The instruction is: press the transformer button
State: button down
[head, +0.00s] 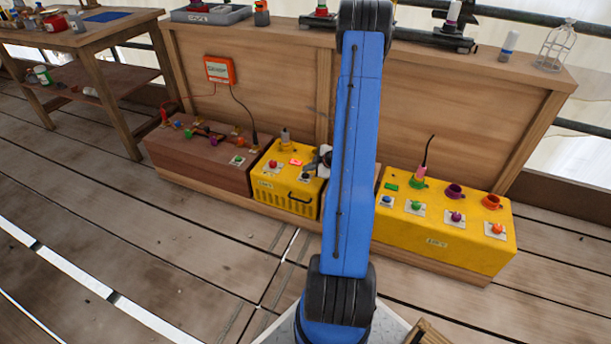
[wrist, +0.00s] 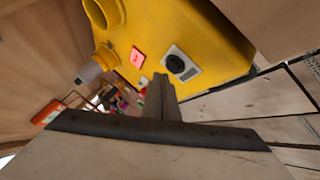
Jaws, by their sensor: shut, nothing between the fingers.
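A small yellow box (head: 290,193) with a black handle stands in the middle of the low row. It has a red button (head: 273,164), a dark button (head: 305,176) and a lit red square (head: 296,162) on top. My gripper (head: 324,158) is at its right edge, partly hidden by my blue arm. In the wrist view my gripper (wrist: 161,82) is shut and empty. Its tips point at the yellow box, just below and left of a black button (wrist: 175,63) on a white plate. I cannot tell whether they touch. No label reads as transformer.
A wider yellow box (head: 445,235) with several coloured buttons and rings stands right. A brown box (head: 200,160) with coloured parts stands left. An orange meter (head: 220,69) hangs on the wooden panel behind. The plank floor in front is clear.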

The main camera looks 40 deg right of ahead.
jog(key=shift+f, duration=0.15)
dwell(0.6)
jog(key=shift+f, duration=0.3)
jog(key=shift+f, duration=0.4)
dwell(0.8)
jog(key=shift+r, duration=0.85)
jog(key=shift+r, duration=2.5)
